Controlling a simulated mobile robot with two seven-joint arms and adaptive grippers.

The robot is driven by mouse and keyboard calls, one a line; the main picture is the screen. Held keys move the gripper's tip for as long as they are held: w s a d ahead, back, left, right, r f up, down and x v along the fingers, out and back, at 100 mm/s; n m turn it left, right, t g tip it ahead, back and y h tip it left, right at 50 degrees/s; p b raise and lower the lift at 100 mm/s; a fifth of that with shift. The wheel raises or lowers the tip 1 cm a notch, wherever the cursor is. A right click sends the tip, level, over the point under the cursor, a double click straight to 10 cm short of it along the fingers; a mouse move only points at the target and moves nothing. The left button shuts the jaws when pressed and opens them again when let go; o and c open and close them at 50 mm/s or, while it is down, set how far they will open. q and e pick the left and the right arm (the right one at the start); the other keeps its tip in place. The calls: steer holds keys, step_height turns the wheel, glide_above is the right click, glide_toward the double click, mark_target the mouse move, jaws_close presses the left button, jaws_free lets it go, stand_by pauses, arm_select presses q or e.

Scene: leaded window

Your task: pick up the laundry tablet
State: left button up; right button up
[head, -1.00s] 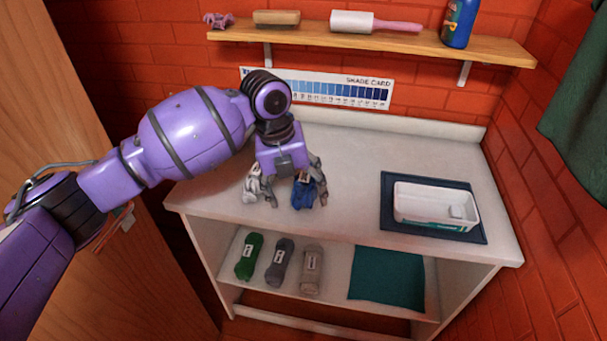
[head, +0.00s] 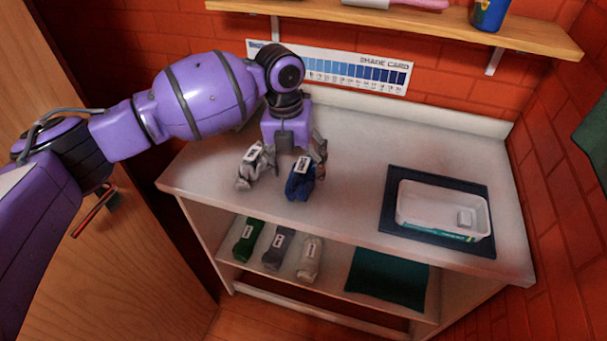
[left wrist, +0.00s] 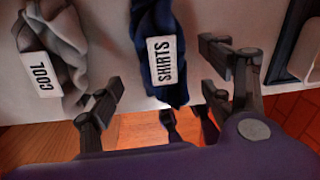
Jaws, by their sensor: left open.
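The laundry tablet seems to be the small pale block (head: 465,218) inside the white tray (head: 401,205) at the right of the counter. The tablet does not show in the left wrist view. My left gripper (head: 291,158) is open over the counter, well to the left of the tray. Its fingers are near a grey bundle (head: 245,178) and a blue bundle (head: 299,187). In the left wrist view the blue bundle, labelled SHIRTS (left wrist: 158,25), shows between the fingers; I cannot tell whether they touch it. My right gripper is not in view.
The tray stands on a dark blue mat (head: 389,225). The counter (head: 355,150) between the left gripper and mat is clear. Green, grey and pale bundles and a teal cloth (head: 385,278) lie on the lower shelf. A wooden shelf (head: 420,25) hangs above.

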arm_select(q)
steer(key=f, duration=0.3)
steer(key=shift+w+d+f, duration=0.15)
steer(key=shift+d+f, duration=0.05)
steer(key=shift+f, duration=0.2)
steer(key=c, duration=1.3)
